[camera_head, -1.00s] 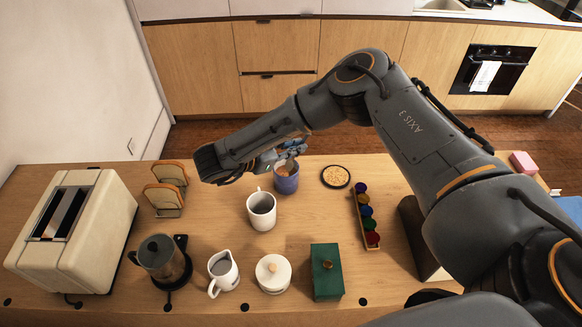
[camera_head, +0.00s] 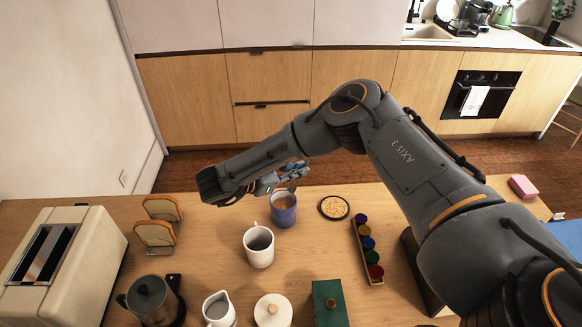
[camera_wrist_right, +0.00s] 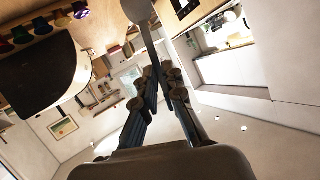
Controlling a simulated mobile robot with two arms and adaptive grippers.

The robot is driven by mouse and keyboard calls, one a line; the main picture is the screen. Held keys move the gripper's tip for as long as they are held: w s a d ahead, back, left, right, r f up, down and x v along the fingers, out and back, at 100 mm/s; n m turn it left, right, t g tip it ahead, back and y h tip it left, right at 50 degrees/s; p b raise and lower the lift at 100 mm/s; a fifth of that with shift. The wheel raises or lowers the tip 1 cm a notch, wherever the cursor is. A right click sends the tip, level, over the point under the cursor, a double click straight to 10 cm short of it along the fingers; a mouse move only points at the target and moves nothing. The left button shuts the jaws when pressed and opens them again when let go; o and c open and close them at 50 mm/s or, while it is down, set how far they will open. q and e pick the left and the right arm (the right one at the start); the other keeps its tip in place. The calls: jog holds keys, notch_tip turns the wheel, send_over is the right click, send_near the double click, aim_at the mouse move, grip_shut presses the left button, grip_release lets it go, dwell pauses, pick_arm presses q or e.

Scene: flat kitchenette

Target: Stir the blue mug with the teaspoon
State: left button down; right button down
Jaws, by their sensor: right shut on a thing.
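The blue mug (camera_head: 284,213) stands upright at the far middle of the table, with brown liquid in it. My right gripper (camera_head: 292,171) is just above and behind the mug's rim, its fingers partly hidden by my own wrist. It is shut on the teaspoon (camera_head: 292,185), which shows as a small strip above the mug. In the right wrist view the metal spoon (camera_wrist_right: 147,40) extends beyond my closed fingers (camera_wrist_right: 160,78). My left gripper is not in view.
A white mug (camera_head: 259,250) stands close in front of the blue mug. A dark coaster (camera_head: 334,207) and a rack of coloured capsules (camera_head: 367,250) are to the right. Toast rack (camera_head: 157,236), toaster (camera_head: 70,265), moka pot (camera_head: 150,300), white jug (camera_head: 218,310), lidded pot (camera_head: 272,312) and green box (camera_head: 329,305) stand around.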

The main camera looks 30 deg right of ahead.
jog(key=f+b, duration=0.3)
jog(key=a+f+b, duration=0.1)
jog(key=f+b, duration=0.2)
jog(key=f, duration=0.1)
jog(key=w+a+f+b, duration=0.1)
jog(key=f+b, duration=0.2)
jog(key=shift+w+a+f+b, duration=0.1)
jog(key=shift+a+f+b, duration=0.1)
jog(key=shift+b, duration=0.1)
jog(key=shift+d, duration=0.1)
dwell(0.5)
